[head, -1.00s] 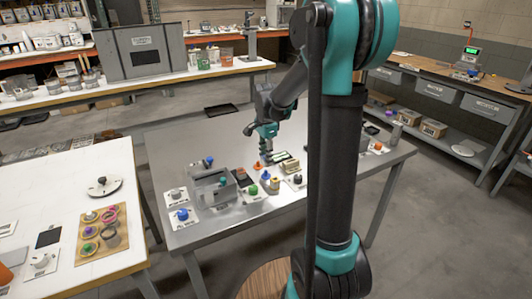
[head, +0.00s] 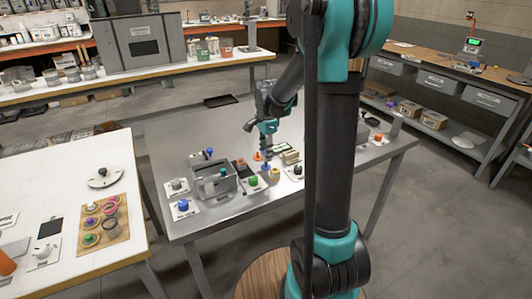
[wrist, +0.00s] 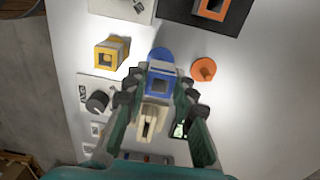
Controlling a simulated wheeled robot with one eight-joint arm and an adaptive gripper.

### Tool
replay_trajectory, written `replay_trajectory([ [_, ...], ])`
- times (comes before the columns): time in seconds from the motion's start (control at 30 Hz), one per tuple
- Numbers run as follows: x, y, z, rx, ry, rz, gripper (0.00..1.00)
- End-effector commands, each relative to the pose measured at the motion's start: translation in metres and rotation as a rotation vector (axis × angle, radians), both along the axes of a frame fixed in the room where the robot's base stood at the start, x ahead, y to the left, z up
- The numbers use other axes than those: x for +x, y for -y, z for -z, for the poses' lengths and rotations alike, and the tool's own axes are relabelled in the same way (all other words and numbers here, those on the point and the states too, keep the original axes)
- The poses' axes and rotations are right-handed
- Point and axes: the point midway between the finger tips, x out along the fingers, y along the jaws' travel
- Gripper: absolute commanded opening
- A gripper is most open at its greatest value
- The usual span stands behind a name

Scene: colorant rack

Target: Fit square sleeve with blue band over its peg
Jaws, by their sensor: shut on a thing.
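My gripper (wrist: 159,88) is shut on the square sleeve with blue band (wrist: 160,76), its dark pads on either side. A round blue piece (wrist: 160,55), perhaps the peg's base, lies just behind the sleeve and is partly hidden. I cannot tell whether the sleeve is around a peg or only above it. In the head view my gripper (head: 266,148) points down, low over the grey table, beside an orange cone-like peg (head: 257,156).
In the wrist view an orange peg (wrist: 203,68) stands close right of the sleeve. A yellow-banded sleeve (wrist: 111,52) is at upper left, a black knob (wrist: 97,101) below it. An orange-banded sleeve (wrist: 213,8) sits at the top. A grey box (head: 213,180) stands left on the table.

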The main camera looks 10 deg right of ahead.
Motion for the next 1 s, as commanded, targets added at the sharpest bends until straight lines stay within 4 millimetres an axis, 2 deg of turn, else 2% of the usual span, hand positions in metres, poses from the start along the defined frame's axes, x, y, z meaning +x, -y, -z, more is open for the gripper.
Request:
replay_trajectory([
  [1.0, 0.0, 0.0, 0.023, 0.0, 0.0, 0.0, 0.09],
])
